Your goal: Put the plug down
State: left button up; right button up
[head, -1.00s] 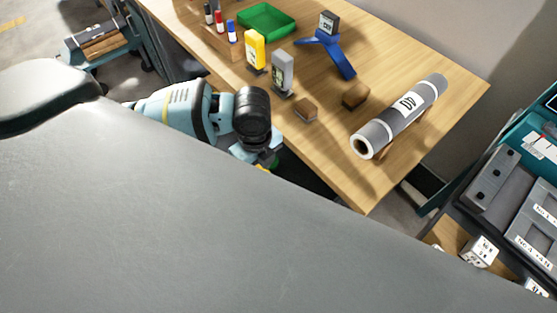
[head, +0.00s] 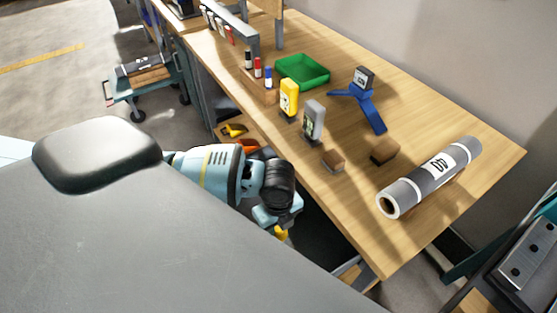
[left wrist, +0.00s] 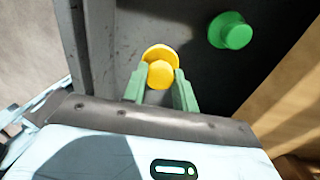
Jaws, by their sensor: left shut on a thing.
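A yellow plug (left wrist: 160,74) with a wide round flange sits between the two green fingers of my left gripper (left wrist: 161,88) in the left wrist view. The gripper is shut on it. In the head view my left gripper (head: 279,224) is beside the near edge of the bench, and only a small yellow bit of the plug (head: 281,233) shows below it. A green plug (left wrist: 231,31) is on a dark panel, up and right of the yellow one in the left wrist view. Whether the yellow plug touches the panel cannot be told. My right gripper is not in view.
The wooden bench (head: 330,190) holds a grey roll (head: 405,190), two brown blocks, a yellow bottle (head: 289,98), a grey bottle (head: 313,121), a blue stand (head: 372,112) and a green tray (head: 318,70). A trolley (head: 143,80) stands at the far left.

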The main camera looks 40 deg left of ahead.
pick_arm(q)
jog(key=shift+f, duration=1.55)
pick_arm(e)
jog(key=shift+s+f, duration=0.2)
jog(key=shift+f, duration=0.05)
pick_arm(q)
jog(key=shift+f, duration=0.15)
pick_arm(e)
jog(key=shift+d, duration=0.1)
pick_arm(q)
jog(key=o, duration=0.8)
notch_tip(320, 180, up, 11)
jog(key=shift+r+p, duration=0.1)
jog(key=shift+p, duration=0.4)
jog(key=shift+r, duration=0.45)
jog(key=shift+s+r, duration=0.1)
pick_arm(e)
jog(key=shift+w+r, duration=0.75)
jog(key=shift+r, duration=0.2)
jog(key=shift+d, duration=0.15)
